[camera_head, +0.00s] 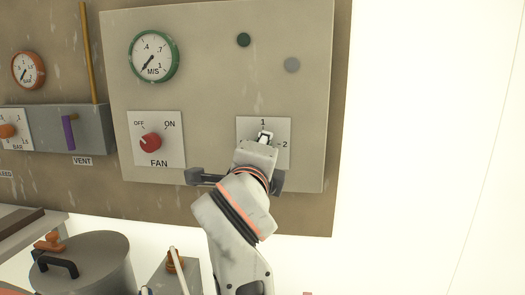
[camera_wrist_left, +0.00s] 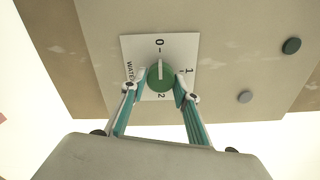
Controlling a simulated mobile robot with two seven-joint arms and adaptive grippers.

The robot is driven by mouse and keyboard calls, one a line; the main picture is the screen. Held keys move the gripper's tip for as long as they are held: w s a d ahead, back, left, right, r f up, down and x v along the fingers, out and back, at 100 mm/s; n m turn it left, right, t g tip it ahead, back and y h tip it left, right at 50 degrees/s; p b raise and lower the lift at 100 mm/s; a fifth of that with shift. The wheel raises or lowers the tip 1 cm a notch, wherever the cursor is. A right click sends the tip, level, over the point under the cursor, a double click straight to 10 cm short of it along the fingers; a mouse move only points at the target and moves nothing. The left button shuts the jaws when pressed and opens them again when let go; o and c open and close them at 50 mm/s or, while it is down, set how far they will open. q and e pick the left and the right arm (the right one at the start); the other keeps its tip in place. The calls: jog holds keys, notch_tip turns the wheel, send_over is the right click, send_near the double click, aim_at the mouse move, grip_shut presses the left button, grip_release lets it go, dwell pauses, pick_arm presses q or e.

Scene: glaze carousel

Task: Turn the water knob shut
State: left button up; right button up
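The water knob (camera_wrist_left: 160,78) is a round green knob with a white pointer line, on a white plate (camera_wrist_left: 132,50) marked 0, 1, 2 and WATER. In the left wrist view its pointer is directed at the 0 mark. My left gripper (camera_wrist_left: 161,82) has one finger on each side of the knob, with the fingertips against its edges; it looks shut on it. In the head view my left gripper (camera_head: 265,138) covers the knob and part of the plate (camera_head: 281,130), leaving 1 and 2 visible. My right gripper is not in view.
A red fan knob (camera_head: 150,142) sits left on the same panel (camera_head: 215,85), below a green-rimmed gauge (camera_head: 154,57). A dark green disc (camera_head: 243,40) and a grey disc (camera_head: 291,65) are above. A lidded grey pot (camera_head: 95,262) stands at lower left.

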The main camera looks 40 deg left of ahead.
pick_arm(q)
jog(key=shift+o, duration=1)
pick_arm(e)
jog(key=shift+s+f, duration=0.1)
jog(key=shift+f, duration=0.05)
